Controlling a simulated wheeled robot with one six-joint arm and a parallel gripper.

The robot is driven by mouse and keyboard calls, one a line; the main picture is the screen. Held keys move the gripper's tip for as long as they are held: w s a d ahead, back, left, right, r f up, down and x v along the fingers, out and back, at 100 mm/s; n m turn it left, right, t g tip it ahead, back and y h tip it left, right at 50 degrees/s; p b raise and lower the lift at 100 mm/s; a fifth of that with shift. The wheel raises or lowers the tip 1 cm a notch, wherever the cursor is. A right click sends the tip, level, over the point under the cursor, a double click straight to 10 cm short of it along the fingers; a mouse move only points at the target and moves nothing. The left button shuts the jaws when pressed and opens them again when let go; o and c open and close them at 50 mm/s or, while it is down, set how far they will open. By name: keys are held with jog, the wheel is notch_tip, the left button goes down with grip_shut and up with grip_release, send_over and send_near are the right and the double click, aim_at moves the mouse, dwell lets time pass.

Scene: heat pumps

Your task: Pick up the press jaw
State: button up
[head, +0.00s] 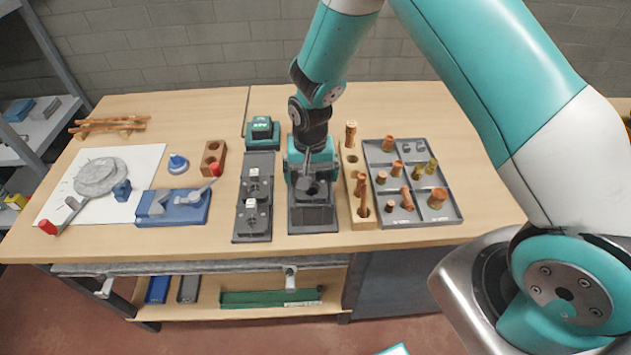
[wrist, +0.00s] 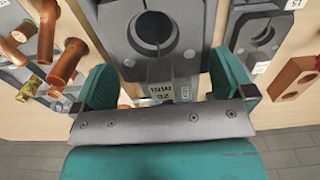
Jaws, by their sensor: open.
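The press jaw is a dark grey block with a round opening, and it shows large in the wrist view (wrist: 172,68). It sits at its grey holder (head: 312,222) on the bench, which is partly hidden by my arm in the head view. My gripper (head: 311,172) is over the jaw. In the wrist view its two teal fingers (wrist: 165,82) stand apart, one on each side of the jaw. I see no clear grip on it. A small printed label lies near the jaw, between the fingers.
Left of it is a similar grey holder (head: 253,205), with a teal battery charger (head: 262,131) behind. Close on the right are a wooden block with copper pieces (head: 361,217) and a grey tray of fittings (head: 447,207). A blue tool (head: 182,207) and paper lie farther left.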

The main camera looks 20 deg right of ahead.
jog(key=c, duration=1.2)
jog(key=shift+o, duration=0.2)
jog(key=shift+r, duration=0.1)
notch_tip(320, 180, up, 20)
jog(key=b, duration=0.4)
jog(key=shift+b, duration=0.35)
